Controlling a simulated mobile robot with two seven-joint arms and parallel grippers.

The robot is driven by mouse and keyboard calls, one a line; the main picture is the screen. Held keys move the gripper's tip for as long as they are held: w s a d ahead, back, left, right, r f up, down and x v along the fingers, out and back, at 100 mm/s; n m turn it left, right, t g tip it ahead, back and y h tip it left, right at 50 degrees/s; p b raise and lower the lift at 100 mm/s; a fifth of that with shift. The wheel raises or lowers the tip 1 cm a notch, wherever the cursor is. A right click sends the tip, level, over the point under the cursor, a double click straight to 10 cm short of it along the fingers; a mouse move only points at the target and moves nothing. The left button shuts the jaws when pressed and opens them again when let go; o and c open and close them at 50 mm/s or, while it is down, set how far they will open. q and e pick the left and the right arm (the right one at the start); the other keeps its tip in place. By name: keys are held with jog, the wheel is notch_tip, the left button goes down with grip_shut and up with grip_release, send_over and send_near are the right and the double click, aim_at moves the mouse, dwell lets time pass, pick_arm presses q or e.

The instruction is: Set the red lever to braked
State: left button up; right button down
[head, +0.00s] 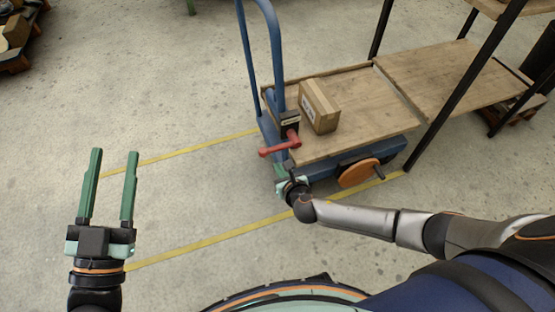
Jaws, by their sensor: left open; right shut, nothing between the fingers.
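The red lever (278,148) is mounted low on the near upright of the blue-framed cart (360,102), below a dark block. Its handle points left, roughly level, with a knob at its end. My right gripper (281,170) is just below the lever, by the cart's corner; it is shut and empty, seen small and partly hidden by its own wrist. I cannot tell whether it touches the lever. My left gripper (112,190) is open and empty, above the floor at the left, well apart from the cart.
A cardboard box (320,105) sits on the cart's wooden deck. An orange wheel (358,173) shows under the deck. A dark-framed shelf (440,85) stands at the right. Yellow lines (215,239) mark the floor. A pallet (18,45) lies at the far left. The floor between is clear.

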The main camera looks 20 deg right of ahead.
pick_arm(q)
jog(key=shift+w+a+f+n+g+y+p, duration=0.1)
jog(key=shift+w+f+n+g+y+p, duration=0.15)
jog(key=shift+f, duration=0.45)
jog(key=shift+w+a+f+n+g+y+p, duration=0.15)
jog(key=shift+f+g+y, duration=0.2)
jog(key=shift+f, duration=0.35)
pick_arm(e)
jog(key=shift+w+r, duration=0.4)
jog(key=shift+r, duration=0.5)
jog(key=shift+w+r, duration=0.35)
jog(key=shift+r, duration=0.5)
pick_arm(q)
jog(key=shift+d, duration=0.1)
pick_arm(e)
jog(key=shift+r, duration=0.1)
